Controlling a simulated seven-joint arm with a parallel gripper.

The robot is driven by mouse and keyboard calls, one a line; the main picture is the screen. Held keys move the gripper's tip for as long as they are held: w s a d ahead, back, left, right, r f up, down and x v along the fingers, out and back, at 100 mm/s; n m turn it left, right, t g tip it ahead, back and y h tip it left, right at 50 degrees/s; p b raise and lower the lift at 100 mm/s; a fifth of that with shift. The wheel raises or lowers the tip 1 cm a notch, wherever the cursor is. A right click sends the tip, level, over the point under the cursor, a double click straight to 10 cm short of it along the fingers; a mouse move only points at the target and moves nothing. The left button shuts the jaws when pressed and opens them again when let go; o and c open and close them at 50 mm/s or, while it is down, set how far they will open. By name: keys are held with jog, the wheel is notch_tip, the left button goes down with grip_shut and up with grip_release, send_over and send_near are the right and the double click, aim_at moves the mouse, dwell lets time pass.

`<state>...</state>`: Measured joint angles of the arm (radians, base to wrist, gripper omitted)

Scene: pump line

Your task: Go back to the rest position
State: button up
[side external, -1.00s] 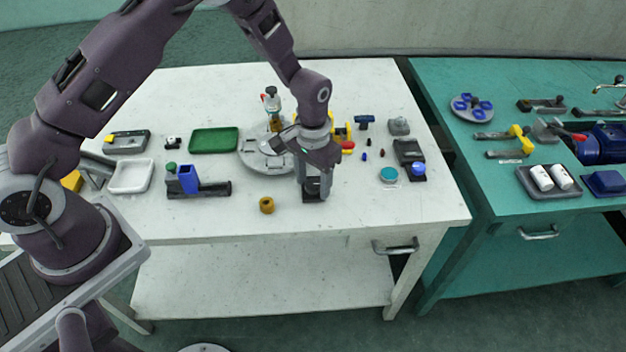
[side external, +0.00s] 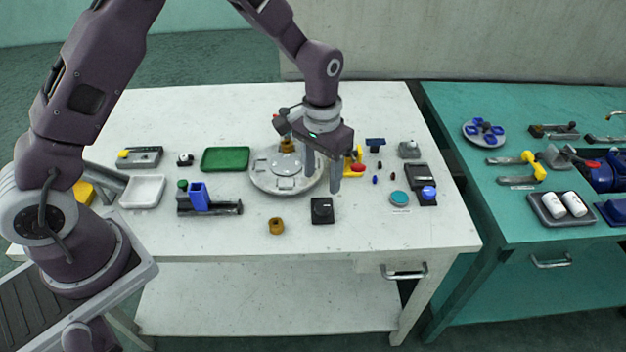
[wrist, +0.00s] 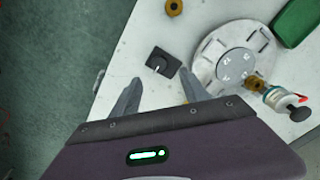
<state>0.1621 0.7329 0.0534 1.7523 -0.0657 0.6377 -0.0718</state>
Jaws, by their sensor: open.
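My gripper (side external: 322,176) is open and empty, held above the white table (side external: 350,235). In the side view its fingers hang above and behind a small black block with a dial (side external: 322,210). In the wrist view the two fingers (wrist: 160,98) are spread apart, and the black block (wrist: 160,61) lies beyond their tips, apart from them. A round grey turntable (side external: 262,184) is just left of my gripper and partly hidden by it.
A brass ring (side external: 276,226) lies near the front edge. A green tray (side external: 225,159), a white tray (side external: 142,191) and a blue holder (side external: 199,196) stand to the left. A teal disc (side external: 399,198) and small parts lie right. A teal bench (side external: 470,200) stands further right.

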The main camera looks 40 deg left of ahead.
jog(key=s+a+r+t, duration=0.2)
jog(key=s+r, duration=0.2)
jog(key=r, duration=0.8)
jog(key=s+a+r+t, duration=0.1)
jog(key=s+r, duration=0.4)
jog(key=s, duration=0.6)
jog(key=s+a+r+t, duration=0.2)
jog(key=s+r, duration=0.3)
jog(key=s, duration=0.6)
jog(key=shift+s+a, duration=0.2)
jog(key=shift+s, duration=0.15)
